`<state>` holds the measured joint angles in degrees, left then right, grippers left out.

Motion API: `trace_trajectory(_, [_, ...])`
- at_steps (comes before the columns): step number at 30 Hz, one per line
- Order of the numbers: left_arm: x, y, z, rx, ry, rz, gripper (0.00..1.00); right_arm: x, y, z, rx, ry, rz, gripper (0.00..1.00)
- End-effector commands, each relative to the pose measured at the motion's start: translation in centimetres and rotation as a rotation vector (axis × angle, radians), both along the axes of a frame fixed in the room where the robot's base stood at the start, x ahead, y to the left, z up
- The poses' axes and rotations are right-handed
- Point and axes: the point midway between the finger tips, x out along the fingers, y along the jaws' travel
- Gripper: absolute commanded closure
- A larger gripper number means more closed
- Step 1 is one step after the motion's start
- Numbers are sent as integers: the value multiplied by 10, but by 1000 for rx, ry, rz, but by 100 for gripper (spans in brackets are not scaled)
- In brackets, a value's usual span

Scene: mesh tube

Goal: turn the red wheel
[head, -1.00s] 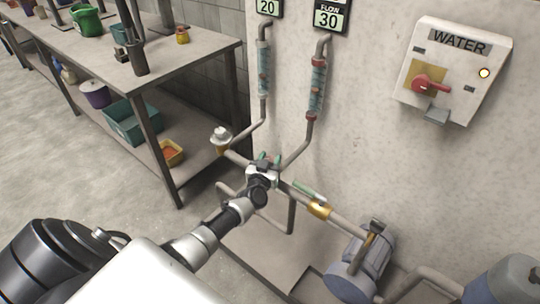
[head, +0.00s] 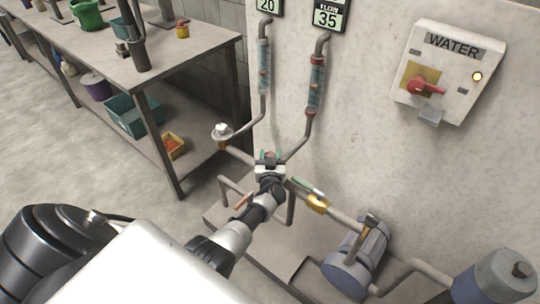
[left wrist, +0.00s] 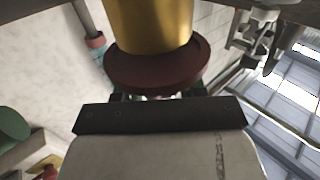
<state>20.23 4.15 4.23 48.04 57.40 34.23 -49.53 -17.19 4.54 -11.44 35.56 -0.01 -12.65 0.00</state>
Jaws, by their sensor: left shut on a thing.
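The red wheel (left wrist: 155,72) shows dark red in the left wrist view, below a thick brass-coloured body (left wrist: 150,25). My left gripper (head: 270,163) is at the pipe junction below the two clear tubes in the head view, and it is shut on the wheel. The gripper hides most of the wheel there, and its fingertips are largely hidden behind the wheel in the wrist view. The right flow display (head: 328,16) reads 35, and the left display (head: 268,6) reads 20. My right gripper is not in view.
A white WATER box (head: 450,75) with a red switch (head: 425,88) is on the wall. A yellow valve with a green handle (head: 317,203) sits on the pipe right of my gripper. A blue-grey pump (head: 355,258) stands low. A workbench (head: 185,55) is at left.

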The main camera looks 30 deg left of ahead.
Motion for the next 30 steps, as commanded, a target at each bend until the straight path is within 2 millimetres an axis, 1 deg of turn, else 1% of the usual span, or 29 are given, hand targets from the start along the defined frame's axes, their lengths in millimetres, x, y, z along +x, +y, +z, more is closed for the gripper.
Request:
trace_trajectory(6, [0, -1, -1, -1, 1, -1, 83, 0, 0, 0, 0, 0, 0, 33])
trace_trajectory(7, [0, -1, -1, -1, 1, -1, 57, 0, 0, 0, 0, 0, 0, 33])
trace_trajectory(9, [0, -1, -1, -1, 1, -1, 47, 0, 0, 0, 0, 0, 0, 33])
trace_trajectory(12, [0, 0, -1, -1, 1, -1, 33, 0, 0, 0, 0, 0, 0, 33])
trace_trajectory(19, [0, 0, 0, 0, 0, -1, 33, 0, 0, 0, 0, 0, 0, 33])
trace_trajectory(22, [-4, -3, 0, -1, 2, -1, 33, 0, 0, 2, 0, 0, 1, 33])
trace_trajectory(26, [-19, -13, 1, -4, 2, -1, 33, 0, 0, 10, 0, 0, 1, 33])
trace_trajectory(30, [-44, -29, 1, -3, 3, -1, 33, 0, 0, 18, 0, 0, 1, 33])
